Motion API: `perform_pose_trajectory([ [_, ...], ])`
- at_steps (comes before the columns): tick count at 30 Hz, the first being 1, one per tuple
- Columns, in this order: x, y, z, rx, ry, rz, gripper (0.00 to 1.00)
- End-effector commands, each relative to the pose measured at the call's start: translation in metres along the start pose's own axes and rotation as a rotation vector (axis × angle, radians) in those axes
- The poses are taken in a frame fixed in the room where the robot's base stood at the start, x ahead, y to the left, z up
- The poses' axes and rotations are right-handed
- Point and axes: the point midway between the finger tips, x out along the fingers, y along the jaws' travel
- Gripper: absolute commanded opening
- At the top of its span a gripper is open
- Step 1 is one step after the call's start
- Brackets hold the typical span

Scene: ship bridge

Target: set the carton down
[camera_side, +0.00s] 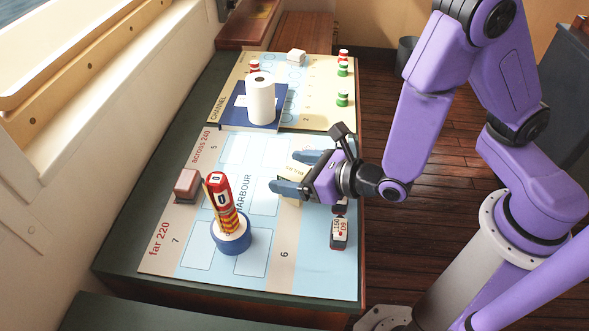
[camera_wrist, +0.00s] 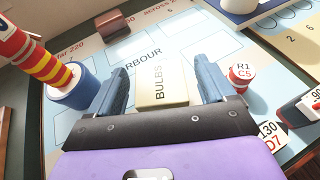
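The carton (camera_wrist: 162,88) is a cream box marked BULBS. It stands on the light blue HARBOUR part of the chart board (camera_side: 170,240). My gripper (camera_wrist: 162,68) is open, with one blue-grey finger on each side of the carton. In the wrist view a gap shows between the carton and each finger. In the side view the carton (camera_side: 298,172) shows between the fingers (camera_side: 285,170), partly hidden by the near finger; its contact with the board is hard to see.
A red-and-yellow striped stack (camera_side: 222,205) stands on a blue and white base left of the gripper. A brown-pink block (camera_side: 187,185), a white roll (camera_side: 260,98) on a dark blue book, a tag block (camera_side: 339,233) and several small red and green pots stand around. Blue board is clear near the front.

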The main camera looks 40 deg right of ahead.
Motion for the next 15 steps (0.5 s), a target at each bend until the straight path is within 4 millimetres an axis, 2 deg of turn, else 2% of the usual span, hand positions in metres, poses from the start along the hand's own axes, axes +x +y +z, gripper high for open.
perform_pose_trajectory([
  [9,-0.001,0.0,0.003,0.0,-0.001,0.0,0.82],
  [15,-0.029,0.001,0.003,-0.004,0.001,0.006,0.82],
])
